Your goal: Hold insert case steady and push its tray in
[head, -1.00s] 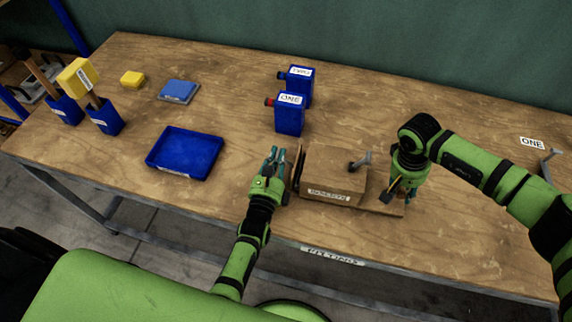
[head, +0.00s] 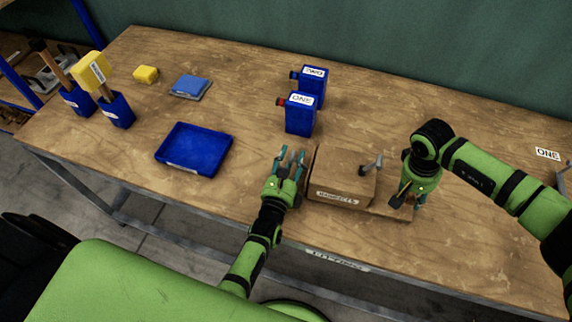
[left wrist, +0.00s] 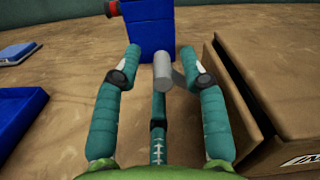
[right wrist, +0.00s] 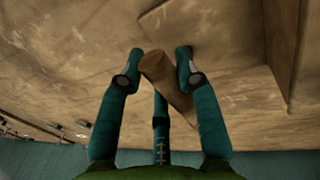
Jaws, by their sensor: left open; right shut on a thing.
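The insert case (head: 341,176) is a brown wooden box with a white front label and a grey lever on top. A flat wooden board (head: 392,211) sticks out at its right. My right gripper (right wrist: 160,65) is shut on a tapered wooden peg (right wrist: 172,88) over that board. In the left wrist view, a thin upright panel (left wrist: 222,85), apparently the tray's front, stands slightly apart from the case's left side. A grey handle (left wrist: 163,70) extends from it. My left gripper (head: 290,158) is open, with the handle between its fingers; contact is unclear.
Blue boxes marked ONE (head: 300,118) and TWO (head: 313,79) stand behind my left gripper. A blue tray (head: 194,150) lies to the left. Blue holders with a mallet and another tool stand at the far left. Bare tabletop lies behind the case.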

